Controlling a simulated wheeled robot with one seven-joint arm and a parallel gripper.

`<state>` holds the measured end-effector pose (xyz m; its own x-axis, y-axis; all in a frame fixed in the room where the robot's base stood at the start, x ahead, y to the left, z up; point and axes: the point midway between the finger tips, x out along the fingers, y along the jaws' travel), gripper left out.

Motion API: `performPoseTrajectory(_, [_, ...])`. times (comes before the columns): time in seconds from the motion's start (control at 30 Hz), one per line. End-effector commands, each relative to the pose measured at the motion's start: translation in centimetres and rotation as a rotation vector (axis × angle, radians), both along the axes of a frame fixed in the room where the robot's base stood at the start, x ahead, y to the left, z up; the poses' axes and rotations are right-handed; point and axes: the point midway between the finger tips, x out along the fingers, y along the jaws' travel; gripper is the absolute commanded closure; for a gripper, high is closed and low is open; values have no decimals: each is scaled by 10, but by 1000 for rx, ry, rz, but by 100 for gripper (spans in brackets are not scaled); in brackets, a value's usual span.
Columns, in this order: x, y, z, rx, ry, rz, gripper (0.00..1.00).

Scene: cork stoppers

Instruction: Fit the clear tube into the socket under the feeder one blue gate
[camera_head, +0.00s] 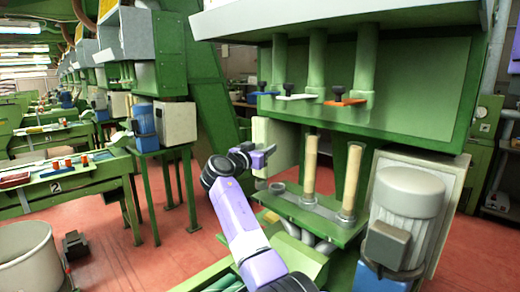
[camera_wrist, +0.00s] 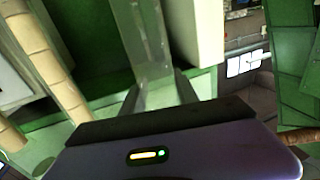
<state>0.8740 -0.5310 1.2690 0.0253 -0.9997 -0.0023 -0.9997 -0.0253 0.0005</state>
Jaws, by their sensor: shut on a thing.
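My gripper (camera_head: 266,153) is in front of the green feeder, left of the filled tubes. In the wrist view its fingers (camera_wrist: 160,92) are shut on a see-through clear tube (camera_wrist: 146,40), which runs up out of the picture. I cannot make the tube out in the head view. The blue gate (camera_head: 268,93) is the leftmost of three under the feeder pipes, above my gripper. Below it, a grey socket (camera_head: 277,187) at the left of the green shelf (camera_head: 319,222) looks empty. The tube's lower end is not clearly seen.
Two upright cork-filled tubes (camera_head: 310,168) (camera_head: 350,180) stand in the other sockets, close right of my gripper. A white gate (camera_head: 297,97) and an orange gate (camera_head: 345,102) are above. A cream panel (camera_head: 275,140) is behind my gripper. A grey motor (camera_head: 407,210) stands at right.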

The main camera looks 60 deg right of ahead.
Motion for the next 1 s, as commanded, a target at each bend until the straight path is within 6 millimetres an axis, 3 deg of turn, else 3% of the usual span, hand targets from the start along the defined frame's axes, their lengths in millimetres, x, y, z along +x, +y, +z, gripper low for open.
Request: performPoseTrajectory(1.0, [-17, -71, -1, -1, -1, -1, 100])
